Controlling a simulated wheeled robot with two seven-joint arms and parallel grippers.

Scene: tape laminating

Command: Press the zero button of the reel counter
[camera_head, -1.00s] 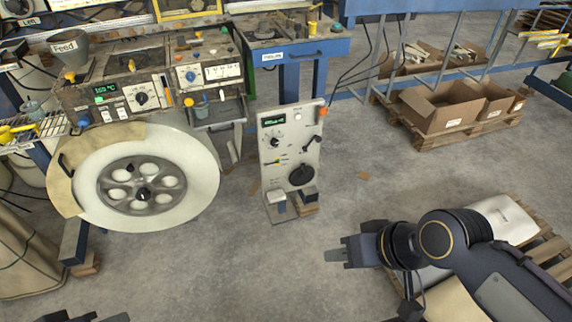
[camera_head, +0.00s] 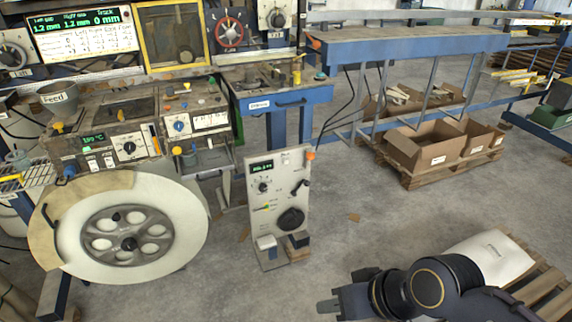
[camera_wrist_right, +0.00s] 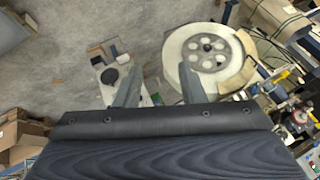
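The reel counter appears to be the upright grey panel (camera_head: 279,205) on the floor in the middle of the head view. It has a small green display (camera_head: 262,167), knobs, a black crank disc (camera_head: 291,220) and small buttons; which button is zero is too small to tell. My right gripper (camera_head: 328,304) is in front of the panel, to its lower right, and apart from it. In the right wrist view its two fingers (camera_wrist_right: 158,82) are spread with nothing between them. The panel also shows there, beyond the left finger (camera_wrist_right: 101,88). My left gripper is out of view.
A large white reel (camera_head: 75,240) on a machine stands left of the panel. A blue workbench (camera_head: 405,45) is behind it. Cardboard boxes (camera_head: 420,150) on a pallet stand at the back right. A pallet with a white sack (camera_head: 490,258) is at right.

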